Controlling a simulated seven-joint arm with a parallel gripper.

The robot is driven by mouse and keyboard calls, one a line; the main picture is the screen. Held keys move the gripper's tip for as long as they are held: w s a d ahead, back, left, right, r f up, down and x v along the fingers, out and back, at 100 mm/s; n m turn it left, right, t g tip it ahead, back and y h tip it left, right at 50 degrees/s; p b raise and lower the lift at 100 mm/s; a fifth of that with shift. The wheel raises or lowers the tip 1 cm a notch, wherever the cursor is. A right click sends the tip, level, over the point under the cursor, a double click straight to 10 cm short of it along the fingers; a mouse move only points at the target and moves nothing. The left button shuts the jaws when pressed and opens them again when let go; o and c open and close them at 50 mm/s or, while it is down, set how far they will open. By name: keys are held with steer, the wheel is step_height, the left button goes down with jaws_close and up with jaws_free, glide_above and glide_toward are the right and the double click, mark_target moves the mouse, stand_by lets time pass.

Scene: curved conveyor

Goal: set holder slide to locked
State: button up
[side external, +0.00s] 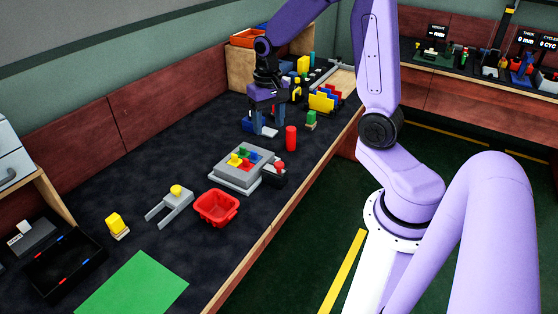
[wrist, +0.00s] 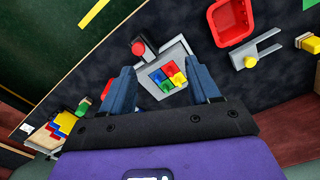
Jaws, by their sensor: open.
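A grey holder (side external: 232,181) stands mid-table with red, green, blue and yellow blocks in its top. A dark part with a red knob (side external: 280,167) sits at its right side. In the wrist view the holder (wrist: 183,52) lies ahead between my fingers, and the red knob (wrist: 138,48) is at its upper left. I cannot tell whether this knob is the slide, or which position is locked. A grey forked piece with a yellow knob (side external: 176,190) lies separately to the left. My gripper (side external: 265,131) is open and empty, pointing down beyond the holder, apart from it.
A red bin (side external: 217,208) stands in front of the holder. A red cylinder (side external: 291,138) and a green block on a base (side external: 311,119) stand near my gripper. A yellow block (side external: 117,224), black tray (side external: 65,262) and green mat (side external: 133,287) are at left. Dark table lies bare between them.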

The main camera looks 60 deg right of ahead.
mark_target(279, 163)
steer(key=w+d+f+m, duration=0.1)
steer(key=d+f+m, duration=0.1)
steer(key=d+m, duration=0.35)
steer(key=shift+n, duration=0.75)
steer(key=f, duration=0.5)
steer(key=d+f, duration=0.1)
steer(key=f, duration=0.5)
steer(key=d+f, duration=0.1)
steer(key=f, duration=0.5)
steer(key=shift+w, duration=0.1)
